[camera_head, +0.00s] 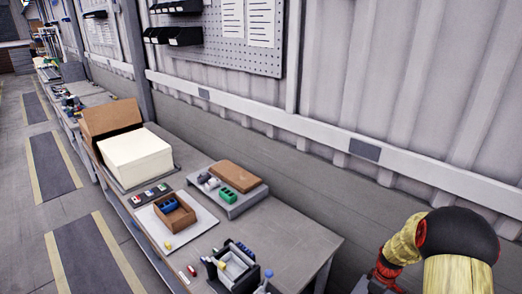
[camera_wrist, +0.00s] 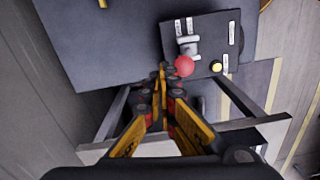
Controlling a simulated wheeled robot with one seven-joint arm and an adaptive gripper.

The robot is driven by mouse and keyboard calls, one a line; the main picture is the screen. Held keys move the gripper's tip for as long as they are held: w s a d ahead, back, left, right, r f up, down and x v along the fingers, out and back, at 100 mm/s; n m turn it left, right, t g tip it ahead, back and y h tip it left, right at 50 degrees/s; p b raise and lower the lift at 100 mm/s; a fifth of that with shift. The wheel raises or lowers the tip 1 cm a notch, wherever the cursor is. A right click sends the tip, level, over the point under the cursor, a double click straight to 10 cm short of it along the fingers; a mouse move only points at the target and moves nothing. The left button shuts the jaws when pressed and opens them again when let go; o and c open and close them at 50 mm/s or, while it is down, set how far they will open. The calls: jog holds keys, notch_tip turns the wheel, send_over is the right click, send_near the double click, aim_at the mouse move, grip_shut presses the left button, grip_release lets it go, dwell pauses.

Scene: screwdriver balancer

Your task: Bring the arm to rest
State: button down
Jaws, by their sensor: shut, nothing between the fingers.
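My gripper (camera_wrist: 162,78) shows in the wrist view with its yellow and dark fingers together at the tips and nothing between them. It points over the edge of a grey table (camera_wrist: 110,55). A dark panel (camera_wrist: 207,32) with a red ball (camera_wrist: 184,66), a yellow knob (camera_wrist: 216,67) and white parts lies just beyond the fingertips. I cannot tell whether the fingertips touch anything. In the head view my yellow and black arm (camera_head: 452,240) is bent at the lower right, beside the bench. My fingertips cannot be made out there.
A long workbench (camera_head: 290,235) runs along the wall. It carries a cream box (camera_head: 136,158), a brown box (camera_head: 109,117), a wooden tray (camera_head: 175,214), a grey stand with a brown block (camera_head: 235,176) and a dark holder (camera_head: 232,266). The bench's near right end is bare. Floor at left is clear.

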jog(key=s+a+r+m+t+b, duration=0.2)
jog(key=s+a+r+b, duration=0.1)
jog(key=s+a+r, duration=0.3)
jog(key=s+a+r+m+t+b, duration=0.2)
jog(key=s+a+r+b, duration=0.1)
jog(key=s+a+r, duration=0.4)
jog(key=s+a+r+m+t+b, duration=0.1)
jog(key=s+a+r+m+b, duration=0.1)
jog(key=s+a+r, duration=0.5)
jog(key=a+r+b, duration=0.1)
jog(key=a+r, duration=0.3)
jog(key=r, duration=0.5)
jog(key=shift+s+a+m+t+b, duration=0.15)
jog(key=shift+s+m+t+b, duration=0.1)
jog(key=shift+m+t+b, duration=0.15)
